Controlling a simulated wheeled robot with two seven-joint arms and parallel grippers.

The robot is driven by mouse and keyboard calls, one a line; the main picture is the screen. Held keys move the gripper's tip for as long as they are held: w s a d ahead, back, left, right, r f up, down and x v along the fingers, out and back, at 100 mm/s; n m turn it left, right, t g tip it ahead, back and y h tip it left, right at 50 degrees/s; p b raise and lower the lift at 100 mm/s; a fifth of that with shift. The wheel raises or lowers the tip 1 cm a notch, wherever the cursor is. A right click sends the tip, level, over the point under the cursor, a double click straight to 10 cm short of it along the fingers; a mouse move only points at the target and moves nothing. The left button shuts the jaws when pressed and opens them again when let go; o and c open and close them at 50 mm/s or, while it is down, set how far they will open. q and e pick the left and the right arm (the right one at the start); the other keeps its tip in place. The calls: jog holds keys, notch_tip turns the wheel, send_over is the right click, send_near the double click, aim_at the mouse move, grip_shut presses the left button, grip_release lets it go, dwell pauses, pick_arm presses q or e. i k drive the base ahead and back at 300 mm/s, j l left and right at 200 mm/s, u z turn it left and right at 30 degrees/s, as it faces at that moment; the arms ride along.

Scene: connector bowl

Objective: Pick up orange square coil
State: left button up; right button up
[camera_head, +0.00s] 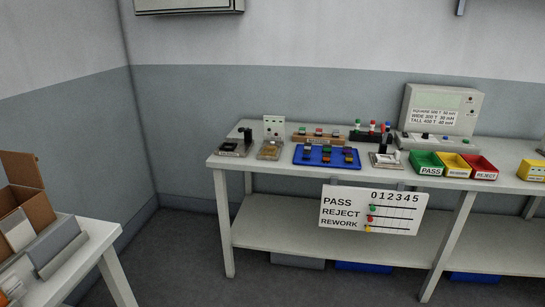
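A blue tray (326,166) lies on the workbench near its left half, holding several small dark parts with coloured bits. They are too small to tell which one, if any, is the orange square coil. Behind the tray, a tan rack (319,139) holds a few small parts with coloured tops. Neither of my grippers is in view.
The white workbench (250,164) also carries a tester (441,112), a green PASS bin (426,163), a yellow bin (453,166) and a red REJECT bin (480,167). A PASS/REJECT/REWORK board (372,209) hangs in front. Open floor lies before the bench.

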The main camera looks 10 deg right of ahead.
aim_at(326, 158)
jog(key=i+l+u, duration=0.2)
jog(key=l+u, duration=0.2)
jog(key=i+l+u, duration=0.15)
jog(key=l+u, duration=0.7)
jog(key=i+j, duration=0.05)
